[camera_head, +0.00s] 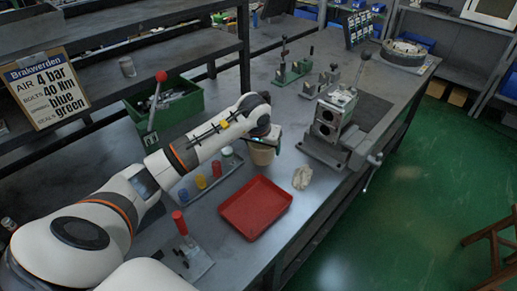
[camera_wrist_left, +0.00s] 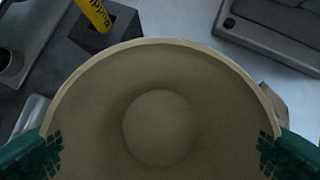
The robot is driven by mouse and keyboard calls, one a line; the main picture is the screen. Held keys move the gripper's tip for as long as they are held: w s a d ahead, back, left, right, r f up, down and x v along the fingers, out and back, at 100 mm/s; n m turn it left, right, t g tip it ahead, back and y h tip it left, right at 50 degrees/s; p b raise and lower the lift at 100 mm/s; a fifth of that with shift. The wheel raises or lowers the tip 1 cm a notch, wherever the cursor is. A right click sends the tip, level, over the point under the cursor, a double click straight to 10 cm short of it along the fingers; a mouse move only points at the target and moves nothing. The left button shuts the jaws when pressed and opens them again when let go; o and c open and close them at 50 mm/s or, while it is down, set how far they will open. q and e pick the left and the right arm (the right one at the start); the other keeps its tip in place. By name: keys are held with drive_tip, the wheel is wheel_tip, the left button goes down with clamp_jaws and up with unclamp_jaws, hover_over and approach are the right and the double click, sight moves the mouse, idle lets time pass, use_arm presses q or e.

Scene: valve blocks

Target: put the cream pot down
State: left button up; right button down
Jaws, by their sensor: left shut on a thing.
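The cream pot (camera_head: 262,155) is below my left gripper (camera_head: 266,138) in the head view, just behind the red tray (camera_head: 255,207). In the left wrist view the open round mouth of the pot (camera_wrist_left: 160,125) fills most of the picture, and its inside looks empty. The green pads of the left gripper (camera_wrist_left: 160,155) are at both sides of the pot, shut on it. I cannot tell whether the pot's base touches the bench. My right gripper is not in view.
A rack with yellow, red and blue pieces (camera_head: 201,182) stands left of the pot. A crumpled pale cloth (camera_head: 302,178) lies to the right, near a grey valve block (camera_head: 331,122). A green bin (camera_head: 170,105) is behind. Some bench is bare between pot and valve block.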

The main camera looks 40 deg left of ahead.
use_arm(q)
wheel_tip(320, 180, down, 3)
drive_tip(key=shift+f, duration=0.35)
drive_tip(key=shift+f, duration=0.2)
drive_tip(key=o, duration=1)
drive_tip(key=shift+r, duration=0.1)
